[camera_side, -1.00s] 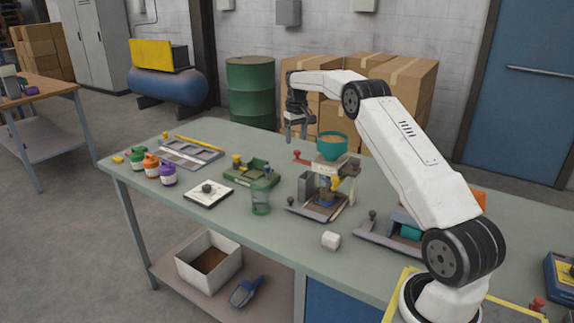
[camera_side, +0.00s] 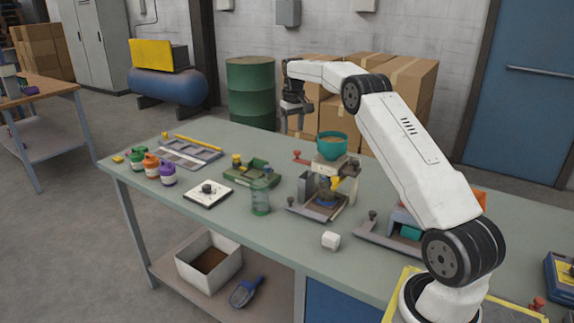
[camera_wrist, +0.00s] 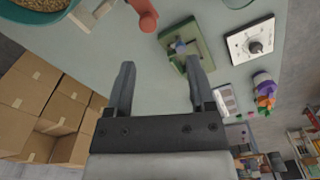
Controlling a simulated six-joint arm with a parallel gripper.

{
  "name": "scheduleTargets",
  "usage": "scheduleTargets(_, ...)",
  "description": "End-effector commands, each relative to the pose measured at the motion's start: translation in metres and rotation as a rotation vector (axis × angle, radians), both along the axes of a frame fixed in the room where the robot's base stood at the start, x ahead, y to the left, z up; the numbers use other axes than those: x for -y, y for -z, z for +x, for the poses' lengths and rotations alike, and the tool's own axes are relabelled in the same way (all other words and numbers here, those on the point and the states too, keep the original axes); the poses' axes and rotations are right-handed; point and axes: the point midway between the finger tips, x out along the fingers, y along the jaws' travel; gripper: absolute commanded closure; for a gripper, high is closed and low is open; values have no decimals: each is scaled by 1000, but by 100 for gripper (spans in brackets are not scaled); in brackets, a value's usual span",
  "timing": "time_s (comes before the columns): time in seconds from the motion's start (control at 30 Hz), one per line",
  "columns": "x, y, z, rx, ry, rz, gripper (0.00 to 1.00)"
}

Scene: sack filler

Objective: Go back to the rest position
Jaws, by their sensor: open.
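My gripper (camera_side: 295,107) hangs above the far side of the bench, left of the teal hopper. In the wrist view my gripper (camera_wrist: 160,90) has its two fingers apart with nothing between them. The bench top (camera_side: 240,145) lies below it. The sack filler (camera_side: 327,190) stands on the bench with a teal hopper (camera_side: 332,147) of grain on top. Part of the hopper also shows at the upper left of the wrist view (camera_wrist: 62,20). A red knob (camera_wrist: 146,14) is beyond the fingertips there.
A white roll (camera_side: 331,240) lies near the front. Cardboard boxes (camera_side: 410,85) and a green drum (camera_side: 250,90) stand behind the bench.

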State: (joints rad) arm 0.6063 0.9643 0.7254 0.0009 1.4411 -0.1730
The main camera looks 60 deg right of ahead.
Motion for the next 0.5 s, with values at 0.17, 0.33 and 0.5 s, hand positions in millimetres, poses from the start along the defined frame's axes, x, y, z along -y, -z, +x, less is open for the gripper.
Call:
scheduleTargets(0.17,-29,1,6,12,-32,-8,30)
scheduleTargets(0.33,-64,5,9,29,-70,-18,30)
scheduleTargets(0.5,-101,10,6,46,-109,-26,30)
